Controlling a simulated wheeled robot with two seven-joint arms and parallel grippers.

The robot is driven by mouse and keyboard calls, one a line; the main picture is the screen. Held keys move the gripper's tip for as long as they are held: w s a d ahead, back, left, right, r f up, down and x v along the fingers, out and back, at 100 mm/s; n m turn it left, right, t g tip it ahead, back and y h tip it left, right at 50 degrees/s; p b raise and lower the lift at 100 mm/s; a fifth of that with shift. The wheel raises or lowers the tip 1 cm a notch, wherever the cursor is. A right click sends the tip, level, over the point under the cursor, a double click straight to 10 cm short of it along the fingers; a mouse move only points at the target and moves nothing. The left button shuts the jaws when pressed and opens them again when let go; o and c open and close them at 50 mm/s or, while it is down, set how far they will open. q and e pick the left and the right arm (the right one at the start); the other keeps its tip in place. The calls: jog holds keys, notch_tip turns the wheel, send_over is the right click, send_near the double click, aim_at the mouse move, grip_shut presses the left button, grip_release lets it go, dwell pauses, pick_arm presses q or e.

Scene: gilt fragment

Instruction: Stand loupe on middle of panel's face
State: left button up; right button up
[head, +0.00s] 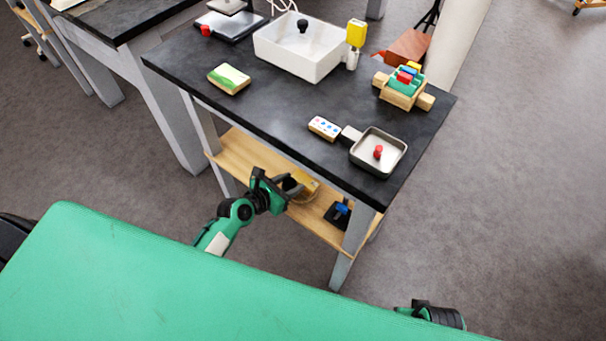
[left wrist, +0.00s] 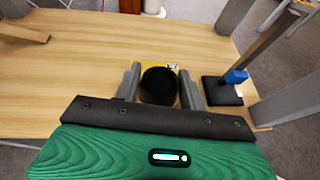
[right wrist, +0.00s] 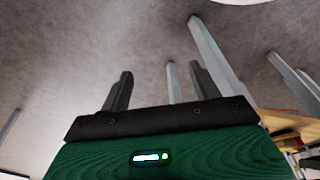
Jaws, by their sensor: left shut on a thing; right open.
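The black round loupe (left wrist: 158,86) is between the fingers of my left gripper (left wrist: 161,88) in the left wrist view, and the gripper is shut on it. In the head view my left gripper (head: 291,184) is at the lower wooden shelf. A yellow, gilt-looking piece, which I take for the panel (head: 306,186), lies at the shelf just beyond the gripper. In the left wrist view the loupe hides most of the panel (left wrist: 140,65); I cannot tell whether they touch. My right gripper (right wrist: 160,88) is open and empty in the right wrist view, facing the floor and table legs.
The wooden shelf (head: 238,158) is under a dark tabletop (head: 275,105). A black stand with a blue part (head: 339,213) is on the shelf right of the panel, near a table leg (head: 354,243). The tabletop carries a white bin (head: 300,50) and a metal pan (head: 378,152).

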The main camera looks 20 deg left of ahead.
pick_arm(q)
jog(key=shift+w+d, duration=0.25)
jog(key=shift+w, duration=0.2)
jog(key=shift+w+d, duration=0.2)
jog(key=shift+w, duration=0.25)
jog(key=w, duration=0.1)
jog(key=w+d, duration=0.1)
jog(key=w, duration=0.1)
jog(key=shift+w+d, duration=0.2)
jog(key=shift+d, duration=0.2)
jog(key=shift+s+a+f+b, duration=0.1)
jog(key=shift+f+b, duration=0.35)
jog(key=shift+f, duration=0.35)
pick_arm(e)
jog(key=shift+v, duration=0.9)
jog(key=shift+w, duration=0.25)
